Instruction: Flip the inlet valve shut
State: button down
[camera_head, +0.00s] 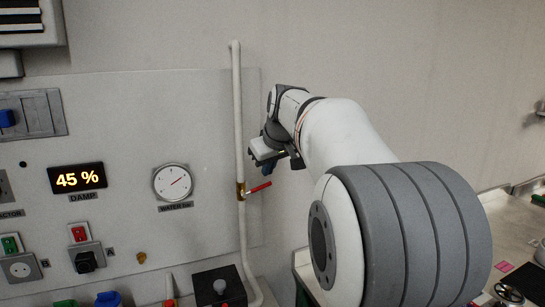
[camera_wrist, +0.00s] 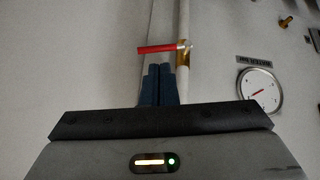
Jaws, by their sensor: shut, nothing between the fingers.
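The inlet valve is a brass body (camera_head: 241,191) on a white vertical pipe (camera_head: 238,120). Its red lever (camera_head: 259,187) sticks out to the right and slightly up, crosswise to the pipe. In the wrist view the red lever (camera_wrist: 160,48) lies nearly level beside the brass body (camera_wrist: 183,54), and the gauge label appears upside down. My gripper (camera_head: 268,168) is just above and right of the lever in the head view. Its dark blue fingers (camera_wrist: 159,72) are together and empty, with their tips close to the lever. I cannot tell whether they touch it.
A round water gauge (camera_head: 173,182) is on the panel left of the pipe. A lit display (camera_head: 77,178) reads 45 %. A bench (camera_head: 515,225) stands at the right. The wall around the lever is bare.

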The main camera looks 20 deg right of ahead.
aim_at(262, 187)
jog(key=x, duration=0.4)
jog(key=p+x, duration=0.1)
jog(key=x, duration=0.2)
jog(key=shift+w+d+f, duration=0.1)
jog(key=shift+w+d, duration=0.1)
jog(key=shift+w, duration=0.3)
